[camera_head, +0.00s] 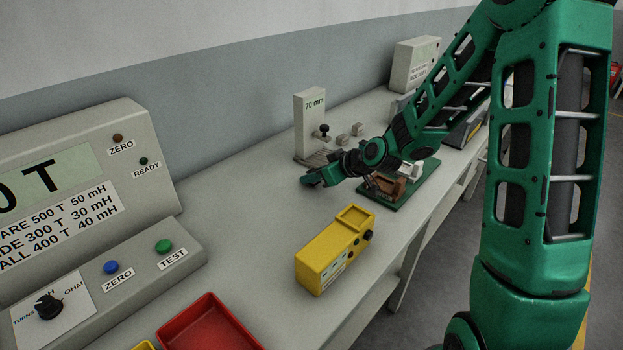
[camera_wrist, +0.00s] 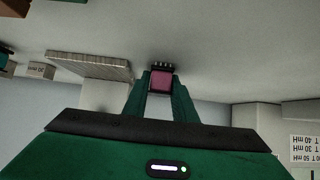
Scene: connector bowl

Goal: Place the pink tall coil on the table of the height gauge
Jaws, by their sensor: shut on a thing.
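The pink coil (camera_wrist: 162,82) shows in the wrist view between my fingertips, with a dark pinned end pointing away from my gripper. My gripper (camera_head: 311,181) is shut on it; it also shows in the wrist view (camera_wrist: 162,90). In the head view the coil cannot be made out at my fingertips. The height gauge (camera_head: 311,118) is the pale upright post marked 70 mm, behind my gripper. Its ribbed table (camera_head: 314,158) is at the foot of the post, partly hidden by my arm. In the wrist view the ribbed table (camera_wrist: 90,66) lies left of the coil, apart from it.
Small grey blocks (camera_head: 343,140) stand right of the gauge post. A yellow meter (camera_head: 335,250), a red tray (camera_head: 210,325) and a grey tester (camera_head: 85,180) stand nearer. The bench left of my gripper is clear.

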